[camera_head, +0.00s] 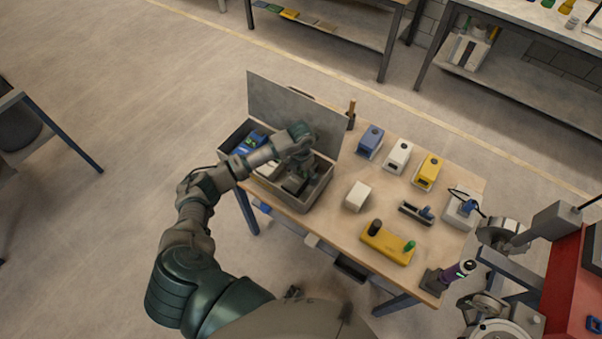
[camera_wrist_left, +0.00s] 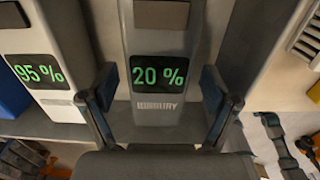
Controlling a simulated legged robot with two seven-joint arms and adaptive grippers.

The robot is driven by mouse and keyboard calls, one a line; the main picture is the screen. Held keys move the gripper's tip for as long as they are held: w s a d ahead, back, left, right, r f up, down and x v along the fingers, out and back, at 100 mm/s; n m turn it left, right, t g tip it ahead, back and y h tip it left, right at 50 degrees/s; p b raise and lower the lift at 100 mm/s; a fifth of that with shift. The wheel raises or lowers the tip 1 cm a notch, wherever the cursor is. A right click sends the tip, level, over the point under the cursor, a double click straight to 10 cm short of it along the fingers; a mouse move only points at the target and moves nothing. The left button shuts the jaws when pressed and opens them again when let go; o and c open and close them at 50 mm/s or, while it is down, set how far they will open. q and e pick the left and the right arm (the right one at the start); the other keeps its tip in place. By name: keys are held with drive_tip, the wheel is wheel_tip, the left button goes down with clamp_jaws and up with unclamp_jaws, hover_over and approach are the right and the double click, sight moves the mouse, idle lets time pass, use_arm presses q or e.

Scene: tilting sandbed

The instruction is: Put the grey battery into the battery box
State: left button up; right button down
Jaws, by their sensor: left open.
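The battery box (camera_head: 290,200) is an open grey case with its lid raised, on the left end of the wooden table. My left gripper (camera_head: 300,166) is over the box, pointing down into it. In the left wrist view a grey battery (camera_wrist_left: 160,108) with a green "20 %" display stands between the open fingers (camera_wrist_left: 160,92). One finger is on each side of it; I cannot tell whether they touch it. A paler battery (camera_wrist_left: 55,105) reading "95 %" stands to its left. My arm hides part of the box. My right gripper is not in view.
A blue battery (camera_head: 247,144) lies in the box's left part. Blue (camera_head: 370,142), white (camera_head: 397,156) and yellow (camera_head: 427,171) devices, a white block (camera_head: 357,196) and a yellow holder (camera_head: 388,243) stand on the table (camera_head: 335,222). A red machine (camera_head: 575,270) is at the right.

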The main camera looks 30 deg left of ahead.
sight(301, 173)
use_arm(q)
wheel_tip(301, 173, up, 12)
idle(0.5)
idle(0.4)
